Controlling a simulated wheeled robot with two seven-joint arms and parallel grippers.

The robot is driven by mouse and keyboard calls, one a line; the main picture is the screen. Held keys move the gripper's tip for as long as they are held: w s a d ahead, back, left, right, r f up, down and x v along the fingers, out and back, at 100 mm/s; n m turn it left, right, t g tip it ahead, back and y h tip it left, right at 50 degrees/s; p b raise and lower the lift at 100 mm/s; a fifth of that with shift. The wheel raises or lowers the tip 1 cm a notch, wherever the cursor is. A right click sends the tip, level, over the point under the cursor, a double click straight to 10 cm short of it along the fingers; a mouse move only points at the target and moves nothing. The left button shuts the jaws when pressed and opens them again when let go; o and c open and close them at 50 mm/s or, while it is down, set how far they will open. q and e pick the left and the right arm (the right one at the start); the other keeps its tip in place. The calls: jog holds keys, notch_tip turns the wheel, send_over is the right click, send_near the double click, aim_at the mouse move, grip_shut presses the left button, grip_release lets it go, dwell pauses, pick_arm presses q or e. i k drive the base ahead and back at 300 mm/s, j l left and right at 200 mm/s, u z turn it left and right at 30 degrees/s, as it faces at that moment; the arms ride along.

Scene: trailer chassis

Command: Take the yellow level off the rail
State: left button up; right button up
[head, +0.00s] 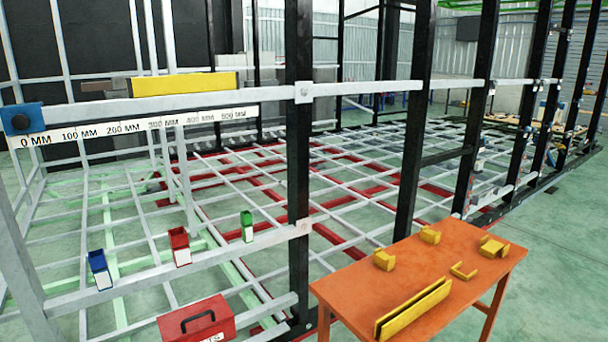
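A long yellow bar, which looks like the yellow level (184,84), lies along the top of the upper white rail (365,89), left of the nearest black post. It is level with the rail and seems to rest on it. Another long yellow piece (413,308), a narrow channel shape, lies on the orange table at the lower right. Neither of my grippers is in view, and nothing is seen touching the level.
A ruler strip (135,127) with a blue end block (20,119) hangs below the rail. A red toolbox (196,322) is in front. The orange table (360,285) holds several yellow brackets. Black posts (299,130) stand across the frame.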

aim_at(171, 85)
jog(key=i+j, duration=0.2)
jog(key=i, duration=0.3)
jog(key=i+j, duration=0.15)
jog(key=i, duration=0.35)
